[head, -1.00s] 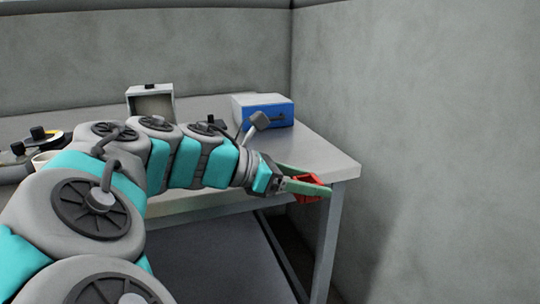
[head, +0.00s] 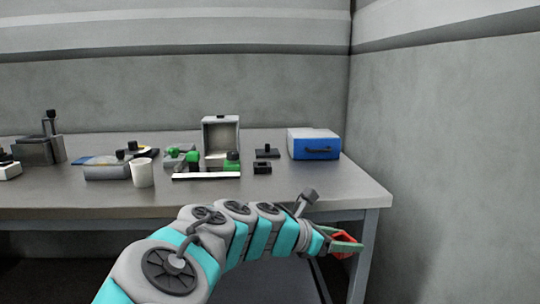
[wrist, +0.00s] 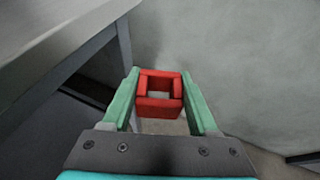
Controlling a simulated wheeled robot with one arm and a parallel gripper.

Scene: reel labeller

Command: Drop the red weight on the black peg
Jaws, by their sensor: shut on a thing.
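The red weight (head: 341,238) is a square ring with an open middle. My gripper (head: 346,245) is shut on it, off the table's front right corner and below the level of the top. In the wrist view the red weight (wrist: 158,103) sits between the two green fingers of my gripper (wrist: 160,95), with floor showing through its hole. A small black peg on a flat black base (head: 267,152) stands on the table, left of the blue box, well away from my gripper. Its fine shape is too small to tell.
The grey table (head: 310,187) has its right edge near my gripper; a leg (head: 366,245) is close by. On top are a blue and white box (head: 314,146), an open grey box (head: 221,134), a white cup (head: 142,173), a black block (head: 262,168) and green-knobbed parts (head: 193,158).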

